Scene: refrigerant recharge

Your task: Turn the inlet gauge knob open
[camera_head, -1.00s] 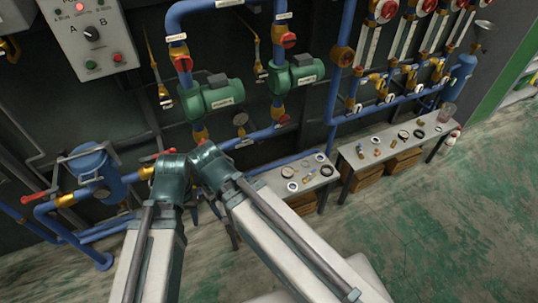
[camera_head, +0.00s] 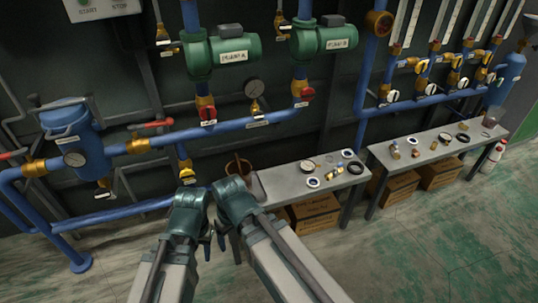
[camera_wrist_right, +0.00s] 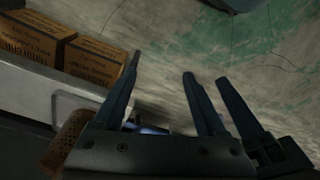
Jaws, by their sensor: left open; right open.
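A round dial gauge (camera_head: 253,88) with a small yellow valve (camera_head: 256,107) below it stands on the blue pipe between the two pumps in the head view. Another dial (camera_head: 74,160) sits on the blue tank (camera_head: 76,135) at the left. I cannot tell which gauge is the inlet one. My left gripper (camera_head: 207,244) is open but mostly hidden by my arms. My right gripper (camera_head: 222,237) is beside it, also partly hidden. In the right wrist view, the right gripper (camera_wrist_right: 161,68) is open with nothing between its fingers. Both are apart from the gauges and valves.
A grey bench (camera_head: 285,183) with small parts stands just right of my grippers, boxes (camera_head: 315,212) beneath it. A brown pot (camera_head: 238,166) is at its left end. Red-handled valves (camera_head: 207,112) line the pipes. A second bench (camera_head: 400,167) is further right. Green floor lies open in front.

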